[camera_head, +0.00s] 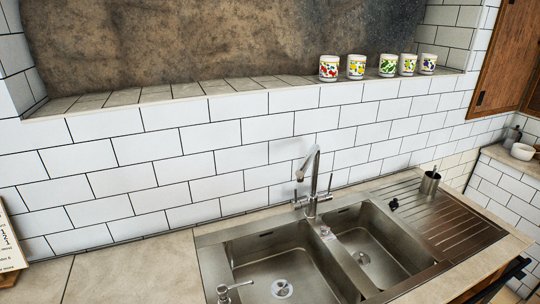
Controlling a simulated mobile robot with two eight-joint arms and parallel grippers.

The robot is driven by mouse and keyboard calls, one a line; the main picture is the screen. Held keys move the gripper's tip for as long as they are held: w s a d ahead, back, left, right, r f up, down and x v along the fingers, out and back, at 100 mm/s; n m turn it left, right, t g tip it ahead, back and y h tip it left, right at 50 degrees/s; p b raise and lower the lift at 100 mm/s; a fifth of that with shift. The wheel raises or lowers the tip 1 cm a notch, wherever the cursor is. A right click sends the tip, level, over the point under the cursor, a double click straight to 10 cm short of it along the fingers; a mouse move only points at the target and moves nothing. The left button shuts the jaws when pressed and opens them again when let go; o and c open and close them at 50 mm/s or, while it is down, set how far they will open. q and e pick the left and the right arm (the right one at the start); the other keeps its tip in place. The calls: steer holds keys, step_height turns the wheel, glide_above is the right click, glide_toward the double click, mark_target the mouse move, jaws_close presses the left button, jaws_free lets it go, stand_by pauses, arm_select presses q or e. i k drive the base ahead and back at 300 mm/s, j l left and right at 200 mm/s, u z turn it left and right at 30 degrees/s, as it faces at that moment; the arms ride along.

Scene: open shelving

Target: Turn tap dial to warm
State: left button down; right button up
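A silver tap (312,183) stands behind the double sink, against the white tiled wall. Its spout rises and leans to the left at the top. A small lever dial (298,199) is on the left of the tap's base, and another lever dial (328,188) is on the right, pointing up. Any warm or cold marks are too small to make out.
The steel sink (347,262) has two basins and a ribbed drainboard (446,217) holding a metal cup (429,182). Several patterned cups (328,68) line the ledge. The left counter (130,272) is mostly clear.

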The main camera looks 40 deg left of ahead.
mark_target(325, 231)
steer(key=u, duration=1.15)
steer(key=j, duration=0.1)
